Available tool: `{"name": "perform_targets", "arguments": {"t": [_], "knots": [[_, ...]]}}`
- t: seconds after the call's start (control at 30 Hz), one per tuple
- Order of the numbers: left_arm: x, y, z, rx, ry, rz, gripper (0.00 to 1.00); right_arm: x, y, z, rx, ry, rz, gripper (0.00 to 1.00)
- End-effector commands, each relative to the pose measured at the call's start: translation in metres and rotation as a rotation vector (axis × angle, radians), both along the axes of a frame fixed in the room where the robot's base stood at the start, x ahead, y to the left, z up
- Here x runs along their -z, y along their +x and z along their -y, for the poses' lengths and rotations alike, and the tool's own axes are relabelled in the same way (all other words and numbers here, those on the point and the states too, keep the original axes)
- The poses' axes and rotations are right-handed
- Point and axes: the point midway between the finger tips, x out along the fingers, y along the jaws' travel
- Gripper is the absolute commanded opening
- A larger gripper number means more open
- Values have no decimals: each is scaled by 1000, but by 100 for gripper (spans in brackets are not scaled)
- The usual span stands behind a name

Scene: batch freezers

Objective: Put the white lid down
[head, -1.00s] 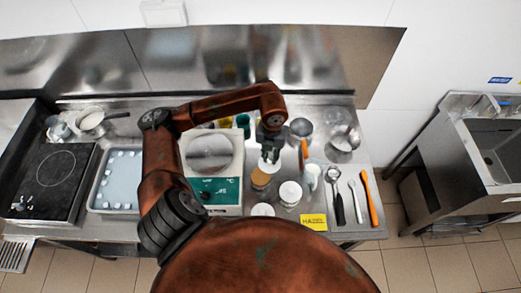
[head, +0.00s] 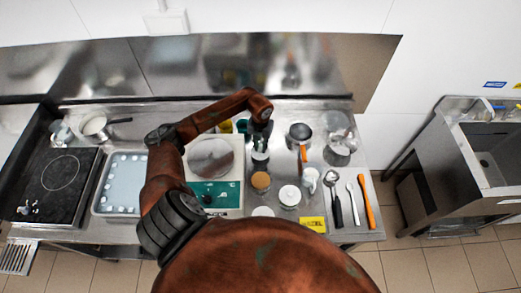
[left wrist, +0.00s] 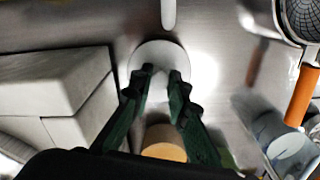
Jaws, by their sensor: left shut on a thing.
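The white lid (left wrist: 150,54) is a round disc between my fingertips in the left wrist view. In the head view it shows as a small pale patch (head: 259,156) just below the fingers. My left gripper (head: 260,147) is shut on it, beside the scale and behind an open jar with tan contents (head: 260,181). That jar also shows below the fingers in the left wrist view (left wrist: 163,148). I cannot tell whether the lid touches the steel counter (left wrist: 225,60). My right gripper is not in view.
The scale (head: 226,187) stands to the left. White-topped jars (head: 289,195) stand in front, with a yellow label (head: 314,224). A strainer with an orange handle (left wrist: 302,95) lies to the right. Bare steel shows around the lid, mostly to its right.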

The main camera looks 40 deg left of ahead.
Motion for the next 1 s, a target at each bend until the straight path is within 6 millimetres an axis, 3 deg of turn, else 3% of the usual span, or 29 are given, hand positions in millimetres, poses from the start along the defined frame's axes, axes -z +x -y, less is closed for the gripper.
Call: {"name": "perform_targets", "arguments": {"t": [0.2, 0.53, 0.57, 0.8, 1.0], "knots": [[25, -1, 2, 0, -2, -2, 5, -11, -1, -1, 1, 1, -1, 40], [30, -1, 1, 1, -1, -2, 5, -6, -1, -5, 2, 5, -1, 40], [29, -1, 1, 1, -1, -2, 17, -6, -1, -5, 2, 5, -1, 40], [28, -1, 1, 1, -2, -1, 33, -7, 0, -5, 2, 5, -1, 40], [28, -1, 2, 1, -1, -2, 33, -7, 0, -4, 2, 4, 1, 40]]}}
